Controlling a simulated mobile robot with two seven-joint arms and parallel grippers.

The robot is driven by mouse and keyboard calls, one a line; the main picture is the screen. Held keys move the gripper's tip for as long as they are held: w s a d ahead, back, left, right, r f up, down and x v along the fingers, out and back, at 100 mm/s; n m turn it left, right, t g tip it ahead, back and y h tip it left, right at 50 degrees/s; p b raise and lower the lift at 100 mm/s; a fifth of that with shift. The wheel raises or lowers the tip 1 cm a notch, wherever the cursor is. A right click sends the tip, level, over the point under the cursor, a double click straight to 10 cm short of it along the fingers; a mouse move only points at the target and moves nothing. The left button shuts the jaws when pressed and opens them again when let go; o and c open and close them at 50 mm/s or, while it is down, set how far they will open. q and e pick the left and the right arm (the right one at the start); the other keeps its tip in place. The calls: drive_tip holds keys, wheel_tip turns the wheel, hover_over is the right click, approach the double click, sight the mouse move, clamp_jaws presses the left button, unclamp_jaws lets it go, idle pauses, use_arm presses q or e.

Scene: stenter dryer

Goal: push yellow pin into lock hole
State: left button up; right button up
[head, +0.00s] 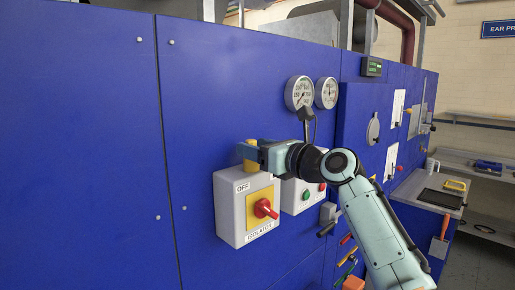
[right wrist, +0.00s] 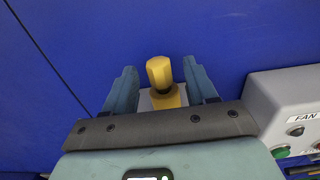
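The yellow pin (head: 246,163) stands at the top of the grey isolator box (head: 228,210), which is marked OFF and ISOLATOR and has a red rotary handle (head: 265,208) on a yellow plate. In the right wrist view the pin's yellow head (right wrist: 160,70) is upright above a wider yellow part (right wrist: 167,98). My right gripper (head: 250,152) is at the pin, with one finger on each side and a visible gap to each. It is open. The lock hole cannot be made out. My left gripper is not in view.
The box is on a flat blue machine panel (head: 90,130). Right of it is a grey FAN button box (right wrist: 285,100) with green and red buttons. Two gauges (head: 300,92) are above. A side bench (head: 425,190) is farther right. The panel left of the box is clear.

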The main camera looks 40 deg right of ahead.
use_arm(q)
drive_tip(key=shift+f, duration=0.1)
use_arm(e)
drive_tip(key=shift+s+d, duration=0.1)
drive_tip(key=shift+s, duration=0.25)
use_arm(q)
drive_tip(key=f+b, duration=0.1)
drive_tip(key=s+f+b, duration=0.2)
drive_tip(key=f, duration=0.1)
use_arm(e)
drive_tip(key=s+d, duration=0.1)
drive_tip(key=s, duration=1.1)
drive_tip(key=shift+s, duration=0.3)
